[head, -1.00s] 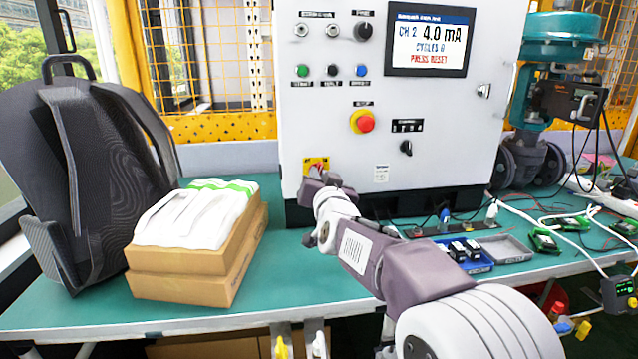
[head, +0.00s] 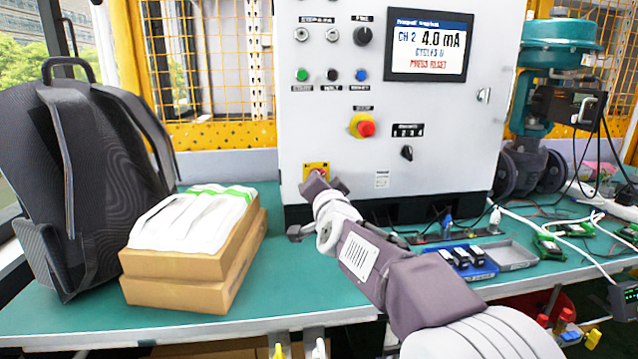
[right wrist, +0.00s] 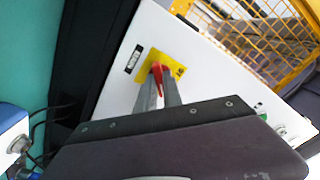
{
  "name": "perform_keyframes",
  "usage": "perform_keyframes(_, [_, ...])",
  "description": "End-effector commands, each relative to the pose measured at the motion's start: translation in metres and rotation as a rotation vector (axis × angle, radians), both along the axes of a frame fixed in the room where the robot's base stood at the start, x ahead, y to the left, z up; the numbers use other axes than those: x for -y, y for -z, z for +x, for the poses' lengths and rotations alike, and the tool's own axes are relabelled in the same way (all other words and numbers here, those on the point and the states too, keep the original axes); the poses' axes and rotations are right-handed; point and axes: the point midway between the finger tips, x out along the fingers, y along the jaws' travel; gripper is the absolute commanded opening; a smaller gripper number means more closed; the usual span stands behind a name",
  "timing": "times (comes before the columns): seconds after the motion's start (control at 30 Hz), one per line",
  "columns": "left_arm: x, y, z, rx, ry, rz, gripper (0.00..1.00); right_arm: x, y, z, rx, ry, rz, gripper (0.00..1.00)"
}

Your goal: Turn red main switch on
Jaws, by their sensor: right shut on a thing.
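The red main switch (right wrist: 158,72) sits on a yellow plate (right wrist: 172,60) on the white control cabinet, low on its front. In the head view the yellow plate (head: 316,167) shows at the cabinet's lower left, and my right gripper (head: 318,178) covers much of the switch. In the right wrist view my right gripper (right wrist: 157,88) has its two fingers on either side of the red handle, shut on it. My left gripper is not in view.
The white cabinet (head: 300,120) has a screen (head: 428,45) reading CH 2 4.0 mA and PRESS RESET, and a red emergency stop (head: 366,129). A backpack (head: 80,180) and cardboard boxes (head: 185,295) stand at left. A blue tray (head: 485,272) lies right of my arm.

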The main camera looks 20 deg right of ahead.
Motion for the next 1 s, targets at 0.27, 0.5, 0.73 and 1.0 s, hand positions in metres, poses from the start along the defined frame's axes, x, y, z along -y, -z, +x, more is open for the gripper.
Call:
perform_keyframes(0.27, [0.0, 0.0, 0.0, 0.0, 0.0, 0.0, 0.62, 0.0, 0.001, 0.0, -0.003, -0.001, 0.005, 0.0])
perform_keyframes(0.5, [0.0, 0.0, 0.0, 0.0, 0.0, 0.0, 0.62, 0.0, 0.001, 0.0, -0.001, -0.001, 0.003, 0.33])
perform_keyframes(0.73, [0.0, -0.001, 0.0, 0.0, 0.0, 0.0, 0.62, -0.001, 0.0, -0.002, 0.0, -0.001, 0.002, 0.33])
perform_keyframes(1.0, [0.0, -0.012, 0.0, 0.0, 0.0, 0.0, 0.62, -0.013, -0.003, -0.047, 0.001, -0.003, 0.002, 0.33])
